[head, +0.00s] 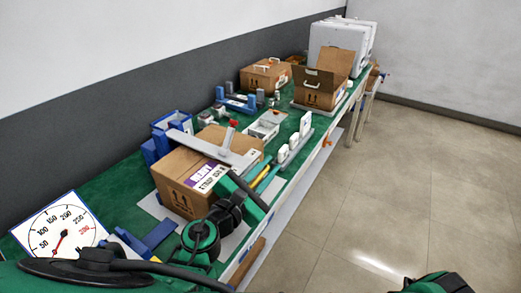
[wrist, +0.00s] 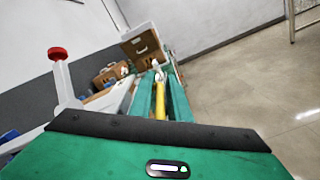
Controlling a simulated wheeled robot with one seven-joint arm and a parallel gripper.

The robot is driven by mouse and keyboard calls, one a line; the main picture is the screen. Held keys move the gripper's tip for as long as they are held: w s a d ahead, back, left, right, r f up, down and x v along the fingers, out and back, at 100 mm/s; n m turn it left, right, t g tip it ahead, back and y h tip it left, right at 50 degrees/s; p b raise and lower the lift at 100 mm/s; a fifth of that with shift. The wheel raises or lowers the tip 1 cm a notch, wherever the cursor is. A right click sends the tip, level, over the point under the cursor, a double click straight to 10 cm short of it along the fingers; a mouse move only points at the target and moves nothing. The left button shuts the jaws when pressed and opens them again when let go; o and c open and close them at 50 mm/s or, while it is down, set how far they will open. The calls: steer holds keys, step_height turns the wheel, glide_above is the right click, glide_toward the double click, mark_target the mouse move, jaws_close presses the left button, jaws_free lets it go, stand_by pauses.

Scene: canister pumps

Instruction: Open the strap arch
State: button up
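The strap arch is a light grey bar (head: 208,149) with an upright and a red knob (head: 233,124). It lies across the top of a brown carton (head: 178,187) that has a purple and white label. In the wrist view the red knob (wrist: 57,53) and grey upright (wrist: 66,85) stand to the left of my fingers. My gripper (head: 269,174) is at the right of the carton, apart from the knob. Its two green fingers (wrist: 162,82) are apart, with a yellow strip between them; I cannot tell whether they touch it.
Blue blocks (head: 160,143) stand behind the carton. A pressure gauge (head: 60,232) is at the near left. White pieces (head: 296,140), a grey tray (head: 264,128) and further cartons (head: 266,75) stand along the green bench. The floor (head: 400,170) on the right is clear.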

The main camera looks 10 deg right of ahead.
jaws_close()
steer(key=shift+a, duration=0.1)
stand_by(1.2)
